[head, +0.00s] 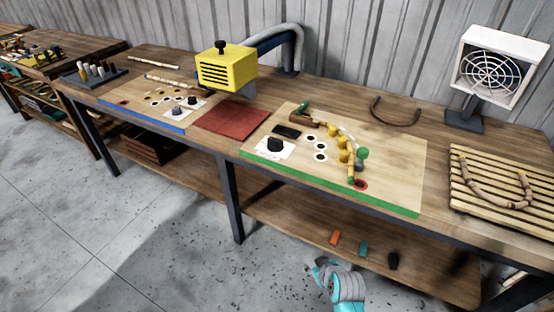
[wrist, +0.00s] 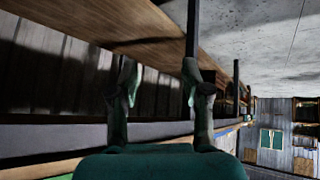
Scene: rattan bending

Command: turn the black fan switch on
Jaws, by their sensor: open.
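Three small pieces, orange (head: 334,237), teal (head: 363,249) and black (head: 393,261), sit in a row at the lower shelf under the bench in the head view. The black one is at the right end; it may be the fan switch, but no label is readable and its on or off position cannot be told. A white caged fan (head: 490,75) stands on a dark base at the back right of the bench. My gripper (head: 318,272) is low in front of the shelf, left of the black piece and apart from it. In the wrist view its fingers (wrist: 160,82) are apart and empty.
The bench top (head: 400,118) overhangs the lower shelf (head: 290,205), with a dark leg (head: 230,200) to the left. A green-edged board (head: 400,165) holds yellow pegs and a black knob (head: 275,145). A slatted rack (head: 480,200) is at right. The concrete floor (head: 120,230) is clear.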

